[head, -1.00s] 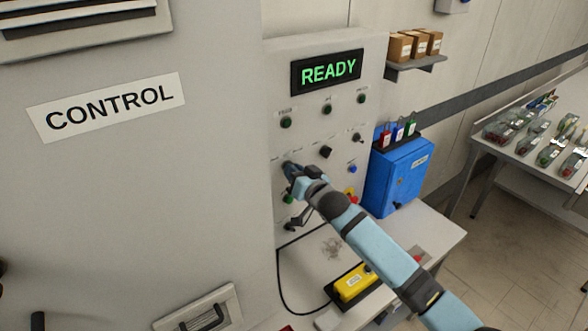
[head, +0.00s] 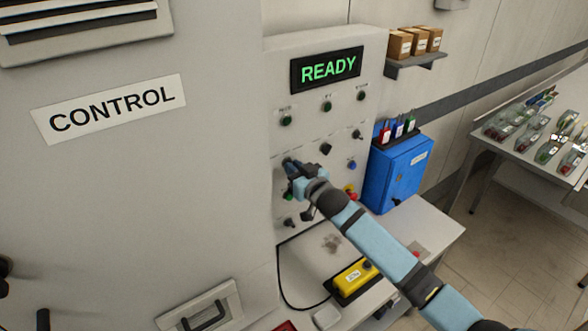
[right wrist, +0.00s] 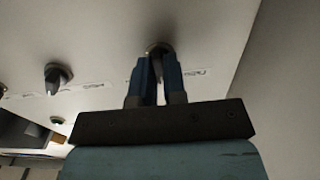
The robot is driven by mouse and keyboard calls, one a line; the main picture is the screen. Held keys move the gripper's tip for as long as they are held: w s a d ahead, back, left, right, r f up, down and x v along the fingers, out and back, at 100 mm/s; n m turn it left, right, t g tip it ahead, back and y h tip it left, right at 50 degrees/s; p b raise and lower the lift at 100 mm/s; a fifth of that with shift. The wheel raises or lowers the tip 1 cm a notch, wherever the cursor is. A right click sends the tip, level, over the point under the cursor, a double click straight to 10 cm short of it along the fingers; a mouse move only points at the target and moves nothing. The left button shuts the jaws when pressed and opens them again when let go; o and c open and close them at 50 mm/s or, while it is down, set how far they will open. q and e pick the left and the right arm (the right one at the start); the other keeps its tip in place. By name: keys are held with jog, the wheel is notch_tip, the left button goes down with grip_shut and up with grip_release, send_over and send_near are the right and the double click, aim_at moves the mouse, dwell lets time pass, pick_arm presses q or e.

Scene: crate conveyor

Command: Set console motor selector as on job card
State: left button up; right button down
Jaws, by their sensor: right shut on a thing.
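The console (head: 308,125) is a pale upright panel with a lit green READY display (head: 326,69). Its face carries several small knobs, lamps and buttons. My right gripper (head: 290,166) is at the left side of the panel, with its arm coming in from the lower right. In the right wrist view, its two dark blue fingers (right wrist: 157,72) are shut on a selector knob (right wrist: 158,47) on the panel. The fingers hide most of the knob, so its setting and label cannot be read. My left gripper is not in view. I cannot make out a job card.
A grey cabinet marked CONTROL (head: 112,107) stands left of the console. A black selector (head: 326,149) and a red button (head: 351,190) are close to my right gripper. A blue box (head: 398,180) adjoins the panel. A yellow pendant (head: 352,278) lies on the ledge below.

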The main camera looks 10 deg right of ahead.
jog(key=c, duration=1.2)
grip_release()
jog(key=b+v, duration=0.2)
jog(key=v, duration=1.1)
jog(key=shift+s+d, duration=0.15)
jog(key=shift+s, duration=0.25)
jog(key=shift+f, duration=0.15)
jog(key=s+f+g+h+p, duration=0.1)
jog(key=s+f+g, duration=0.1)
jog(key=s+f, duration=0.5)
jog(key=s+f+m+g+h+p, duration=0.1)
jog(key=s+f+p, duration=0.1)
jog(key=s+f, duration=0.5)
jog(key=s+f+g+h+p, duration=0.1)
jog(key=s+f, duration=0.6)
jog(key=s, duration=0.7)
jog(key=shift+s+a+g+h+p, duration=0.3)
jog(key=shift+s+g, duration=0.1)
jog(key=shift+g, duration=0.4)
